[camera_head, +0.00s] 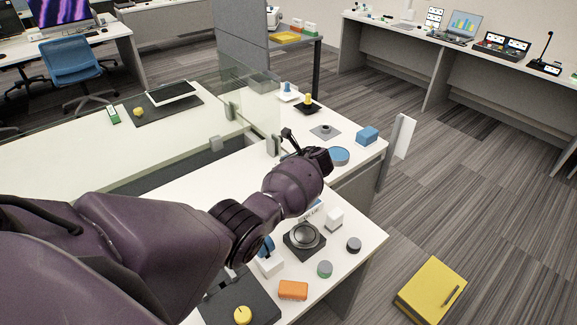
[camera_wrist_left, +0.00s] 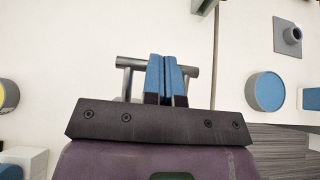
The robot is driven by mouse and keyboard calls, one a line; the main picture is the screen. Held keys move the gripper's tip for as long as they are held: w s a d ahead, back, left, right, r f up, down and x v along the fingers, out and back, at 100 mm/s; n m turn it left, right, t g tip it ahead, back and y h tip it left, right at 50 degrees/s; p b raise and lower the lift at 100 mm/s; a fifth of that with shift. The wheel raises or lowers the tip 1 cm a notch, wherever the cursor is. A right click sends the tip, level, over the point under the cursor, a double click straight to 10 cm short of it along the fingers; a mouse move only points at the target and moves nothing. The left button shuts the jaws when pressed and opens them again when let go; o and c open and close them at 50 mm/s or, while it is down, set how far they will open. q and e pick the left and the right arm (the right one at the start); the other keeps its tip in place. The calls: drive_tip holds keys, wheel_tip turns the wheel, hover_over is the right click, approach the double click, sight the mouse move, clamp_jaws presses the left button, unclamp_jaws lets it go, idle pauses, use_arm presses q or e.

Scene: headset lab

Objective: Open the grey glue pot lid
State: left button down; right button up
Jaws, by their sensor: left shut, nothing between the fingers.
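No glue pot is clearly marked. A round pot with a grey top (camera_head: 304,236) sits on a dark square base on the near bench, below my left arm. A small grey piece on a square grey plate (camera_head: 324,131) stands further back; it also shows in the left wrist view (camera_wrist_left: 288,35). I cannot tell which is the glue pot. My left gripper (camera_head: 287,133) is over the bench by the glass screen. In the left wrist view its blue fingers (camera_wrist_left: 167,78) are shut and empty. A grey bar shows beside them; I cannot tell what it belongs to.
A blue round tub (camera_head: 339,156) and a blue box (camera_head: 367,136) stand right of the gripper. A glass screen (camera_head: 250,103) is behind it. An orange block (camera_head: 293,290), a white block (camera_head: 334,219) and a dark round piece (camera_head: 354,245) lie near the front.

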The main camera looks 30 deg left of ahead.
use_arm(q)
drive_tip(key=shift+w+a+f, duration=0.15)
drive_tip(key=shift+w+a, duration=0.15)
drive_tip(key=shift+a, duration=0.4)
use_arm(e)
drive_tip(key=shift+w+r, duration=0.1)
use_arm(q)
drive_tip(key=shift+a, duration=0.1)
drive_tip(key=shift+f, duration=0.15)
use_arm(e)
drive_tip(key=shift+s+d+f, duration=0.1)
drive_tip(key=shift+s+f, duration=0.3)
drive_tip(key=shift+s, duration=0.1)
